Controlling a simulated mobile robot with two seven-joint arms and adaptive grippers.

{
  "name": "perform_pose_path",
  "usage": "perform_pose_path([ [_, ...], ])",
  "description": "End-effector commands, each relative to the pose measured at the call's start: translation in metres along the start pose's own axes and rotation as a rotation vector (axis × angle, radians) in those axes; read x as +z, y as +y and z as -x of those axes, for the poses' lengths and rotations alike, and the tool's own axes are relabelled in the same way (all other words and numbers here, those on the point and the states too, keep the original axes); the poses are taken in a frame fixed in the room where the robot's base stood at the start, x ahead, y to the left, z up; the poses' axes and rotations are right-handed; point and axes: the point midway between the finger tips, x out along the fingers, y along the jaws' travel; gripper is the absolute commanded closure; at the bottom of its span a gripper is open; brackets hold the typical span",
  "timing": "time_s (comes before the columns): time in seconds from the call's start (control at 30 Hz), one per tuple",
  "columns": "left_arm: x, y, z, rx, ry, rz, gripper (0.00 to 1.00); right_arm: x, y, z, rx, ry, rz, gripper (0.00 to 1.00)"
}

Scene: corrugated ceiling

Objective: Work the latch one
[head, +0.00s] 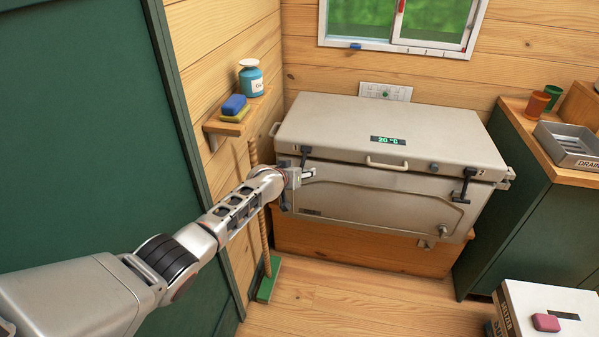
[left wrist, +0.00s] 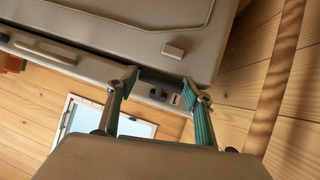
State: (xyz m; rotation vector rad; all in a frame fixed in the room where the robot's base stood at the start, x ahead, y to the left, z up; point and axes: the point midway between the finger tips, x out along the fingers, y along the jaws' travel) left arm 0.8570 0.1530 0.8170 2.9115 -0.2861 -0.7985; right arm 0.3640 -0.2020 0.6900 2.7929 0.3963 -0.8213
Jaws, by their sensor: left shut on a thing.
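A beige cooler (head: 370,201) has a closed lid (head: 340,123) with a green "20 °C" display. A black left latch (head: 305,153) sits at the lid's front left. A black right latch (head: 464,186) sits at the front right and hangs down over the front. My left gripper (head: 307,174) is at the cooler's front left corner, just below the left latch's top. In the left wrist view its fingers (left wrist: 161,81) are spread on either side of the dark latch part (left wrist: 163,91) at the lid seam. The grip contact itself is hard to see. My right gripper is out of view.
A wooden shelf (head: 217,127) with a soap bottle (head: 251,77) and sponge is on the left wall. A broom (head: 268,281) stands below it. A green cabinet (head: 520,205) flanks the cooler's right. A white box (head: 560,325) stands front right. The floor before the cooler is clear.

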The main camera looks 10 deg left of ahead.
Motion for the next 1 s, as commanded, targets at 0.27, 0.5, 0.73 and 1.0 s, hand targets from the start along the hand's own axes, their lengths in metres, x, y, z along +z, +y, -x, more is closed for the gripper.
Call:
perform_pose_path([
  [0.27, -0.011, 0.003, 0.001, 0.006, 0.018, 0.002, 0.88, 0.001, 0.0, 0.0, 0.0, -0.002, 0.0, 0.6],
  [0.5, -0.008, 0.002, 0.001, 0.004, 0.013, 0.001, 0.32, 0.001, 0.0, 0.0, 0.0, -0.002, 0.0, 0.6],
  [0.73, -0.004, 0.001, 0.001, 0.002, 0.007, 0.001, 0.32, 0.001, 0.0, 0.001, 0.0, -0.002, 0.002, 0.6],
  [1.0, -0.001, 0.003, 0.01, 0.006, 0.004, 0.002, 0.32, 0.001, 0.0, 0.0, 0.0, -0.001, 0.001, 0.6],
])
